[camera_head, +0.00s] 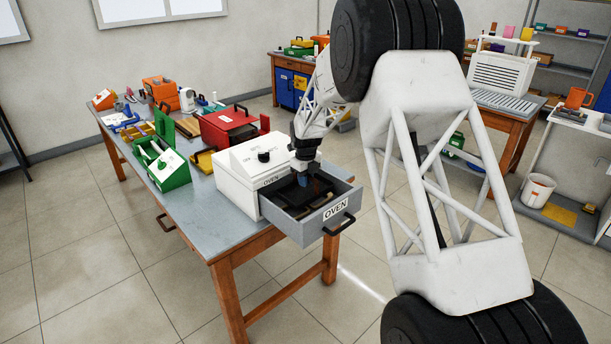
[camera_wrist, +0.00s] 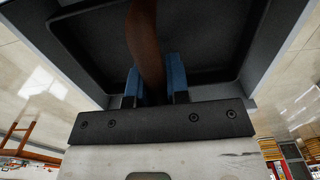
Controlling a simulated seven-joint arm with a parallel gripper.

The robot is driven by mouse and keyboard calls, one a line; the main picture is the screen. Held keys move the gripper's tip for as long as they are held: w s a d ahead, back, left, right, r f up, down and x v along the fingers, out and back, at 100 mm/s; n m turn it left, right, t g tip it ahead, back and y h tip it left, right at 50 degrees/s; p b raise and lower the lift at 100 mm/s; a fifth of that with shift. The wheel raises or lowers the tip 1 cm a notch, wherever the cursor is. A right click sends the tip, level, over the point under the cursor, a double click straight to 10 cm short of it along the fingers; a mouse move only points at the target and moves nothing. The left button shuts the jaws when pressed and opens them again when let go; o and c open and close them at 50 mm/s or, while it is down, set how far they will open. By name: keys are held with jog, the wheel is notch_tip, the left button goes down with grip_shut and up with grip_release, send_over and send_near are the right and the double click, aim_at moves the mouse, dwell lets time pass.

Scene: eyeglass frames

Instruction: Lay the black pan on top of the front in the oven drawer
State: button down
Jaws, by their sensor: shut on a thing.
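The white oven (camera_head: 232,172) stands on the near end of the table. Its grey drawer (camera_head: 306,232) is pulled open, with a black handle and an OVEN label. My gripper (camera_head: 303,180) points down into the drawer. In the wrist view its blue fingers (camera_wrist: 155,86) are shut on a brown strip (camera_wrist: 144,40). A black pan (camera_wrist: 205,45) with a raised rim and rounded corners shows behind the strip, inside the drawer walls. I cannot tell whether the strip is joined to the pan. In the head view the drawer's contents are dark and partly covered; I cannot make out the front.
A red box (camera_head: 228,130) and an open green box (camera_head: 165,165) stand on the table (camera_head: 200,210) beyond the oven. The drawer reaches out over the table's near end. The floor in front is clear.

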jog(key=shift+f, duration=1.05)
jog(key=shift+f, duration=0.45)
dwell(0.4)
jog(key=shift+r, duration=0.15)
jog(key=shift+r, duration=1.85)
